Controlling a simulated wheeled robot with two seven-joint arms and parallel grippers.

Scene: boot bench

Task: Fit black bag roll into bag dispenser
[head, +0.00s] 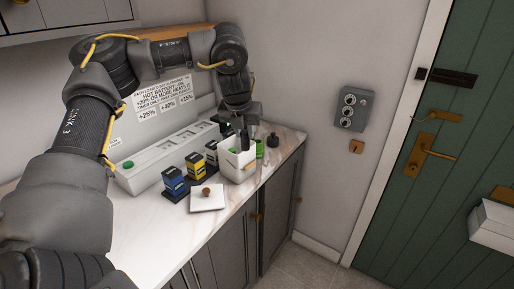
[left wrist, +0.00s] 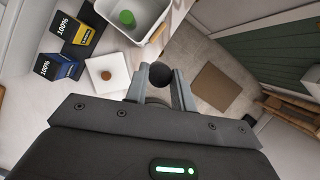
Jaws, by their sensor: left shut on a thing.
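My left gripper (head: 244,140) is shut on the black bag roll, low over the counter at the white bag dispenser. In the left wrist view the fingers (left wrist: 160,92) grip the dark round roll (left wrist: 161,74). The open-topped dispenser (head: 247,174) stands upright on the counter; it also shows at the top of the left wrist view (left wrist: 155,12), with a green roll (left wrist: 127,18) inside. In the head view the gripper partly covers the dispenser's opening, and I cannot tell whether the black roll is inside its rim. My right gripper is not in view.
A white lid (head: 208,203) with a brown knob lies in front of the dispenser. Blue (head: 174,184) and yellow (head: 195,166) battery packs stand left of it. A green item (head: 260,149) and small black item (head: 272,140) are to the right. A long white unit (head: 150,170) lies along the wall.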

